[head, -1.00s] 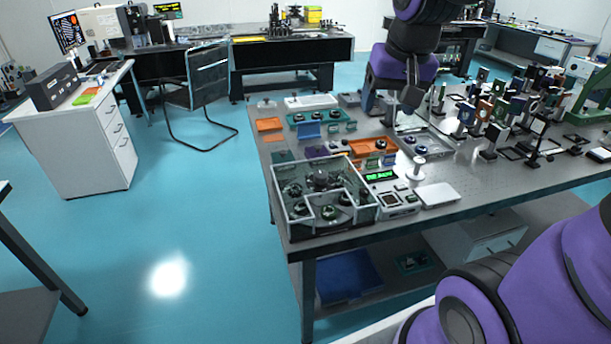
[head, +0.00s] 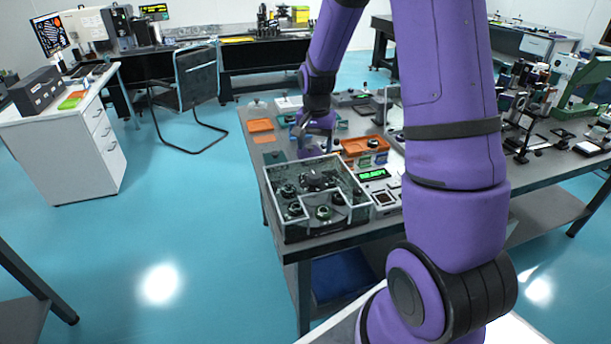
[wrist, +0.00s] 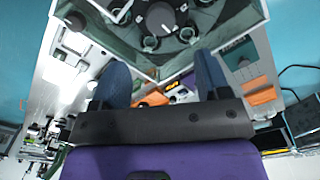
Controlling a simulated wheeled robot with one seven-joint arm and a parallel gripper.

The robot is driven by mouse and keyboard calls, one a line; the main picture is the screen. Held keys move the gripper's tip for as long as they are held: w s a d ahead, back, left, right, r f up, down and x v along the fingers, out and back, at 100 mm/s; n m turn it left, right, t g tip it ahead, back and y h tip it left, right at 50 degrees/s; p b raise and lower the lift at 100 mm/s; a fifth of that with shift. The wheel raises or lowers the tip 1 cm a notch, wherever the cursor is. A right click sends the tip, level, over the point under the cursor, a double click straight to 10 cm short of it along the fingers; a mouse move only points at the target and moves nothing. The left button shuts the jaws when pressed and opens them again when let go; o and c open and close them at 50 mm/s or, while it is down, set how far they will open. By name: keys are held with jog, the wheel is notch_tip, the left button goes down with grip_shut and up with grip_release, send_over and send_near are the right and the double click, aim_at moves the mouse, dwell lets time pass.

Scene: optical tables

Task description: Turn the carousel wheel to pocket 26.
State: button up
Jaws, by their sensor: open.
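The carousel is a clear-walled box (head: 276,208) at the table's near left corner. Inside is a dark wheel with several round pockets (head: 323,212) and a raised dark hub (head: 313,180). The hub (wrist: 160,18) shows at the top of the wrist view with pockets around it. My gripper (head: 316,150) is just behind the box's back wall in the head view. In the wrist view its two blue-grey fingers (wrist: 160,62) are spread and empty, apart from the hub. A small green display (head: 374,174) is lit right of the box; its text is too small to read.
An orange tray (head: 361,146) lies behind the display. Another orange piece (head: 260,125) lies at the table's left edge. My arm hides much of the table's middle. Optics stand at the right.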

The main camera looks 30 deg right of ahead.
aim_at(314, 174)
notch_tip(314, 174, down, 11)
jog(key=shift+r, duration=0.1)
dwell(0.5)
jog(key=c, duration=1.3)
